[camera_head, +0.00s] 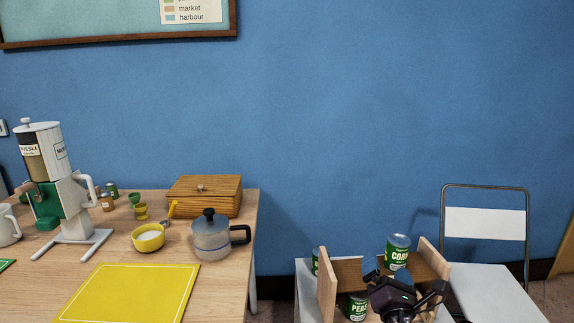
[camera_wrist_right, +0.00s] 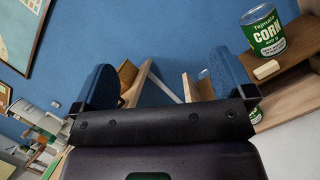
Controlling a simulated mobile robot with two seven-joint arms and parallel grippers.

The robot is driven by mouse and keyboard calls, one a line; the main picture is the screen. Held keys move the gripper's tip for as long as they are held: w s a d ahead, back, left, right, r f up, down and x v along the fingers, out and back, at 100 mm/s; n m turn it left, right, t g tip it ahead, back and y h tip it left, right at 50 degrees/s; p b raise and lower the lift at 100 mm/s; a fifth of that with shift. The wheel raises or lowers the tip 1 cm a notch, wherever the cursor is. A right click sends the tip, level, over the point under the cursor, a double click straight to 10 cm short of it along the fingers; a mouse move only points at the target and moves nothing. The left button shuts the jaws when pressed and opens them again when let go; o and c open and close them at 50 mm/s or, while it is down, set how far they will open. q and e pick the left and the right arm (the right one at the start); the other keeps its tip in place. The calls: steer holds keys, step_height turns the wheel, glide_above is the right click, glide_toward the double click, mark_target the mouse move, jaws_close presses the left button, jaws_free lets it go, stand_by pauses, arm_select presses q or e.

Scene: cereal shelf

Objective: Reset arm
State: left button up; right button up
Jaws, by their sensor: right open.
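My right gripper (camera_head: 408,284) is at the bottom right of the head view, in front of a small wooden shelf (camera_head: 327,284). In the right wrist view its two blue-padded fingers (camera_wrist_right: 160,82) stand wide apart with nothing between them. A peas can (camera_head: 357,307) sits lower, partly hidden by my right arm. My left gripper is not in view.
A wooden table (camera_head: 225,285) at left bears a muesli dispenser (camera_head: 45,155), a yellow mat (camera_head: 130,293), a yellow bowl (camera_head: 148,238), a moka pot (camera_head: 210,238) and a wooden box (camera_head: 204,196). A folding chair (camera_head: 485,222) stands right of the shelf. A gap separates table and shelf.

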arm_select(q)
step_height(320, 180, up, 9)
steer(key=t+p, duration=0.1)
steer(key=p, duration=0.8)
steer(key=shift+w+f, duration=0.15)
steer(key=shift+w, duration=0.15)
arm_select(e)
steer(key=s+d+f+m+g, duration=0.1)
steer(key=s+f+m+g, duration=0.2)
steer(key=s+m, duration=0.6)
steer(key=s+d+f+m+g, duration=0.2)
steer(key=s+f+m, duration=0.3)
steer(key=s, duration=1.4)
steer(key=s+d+f+m+g+y, duration=0.1)
steer(key=s+f+m+g, duration=0.4)
steer(key=s+m, duration=0.8)
steer(key=shift+s+d, duration=0.5)
steer(key=shift+s, duration=0.35)
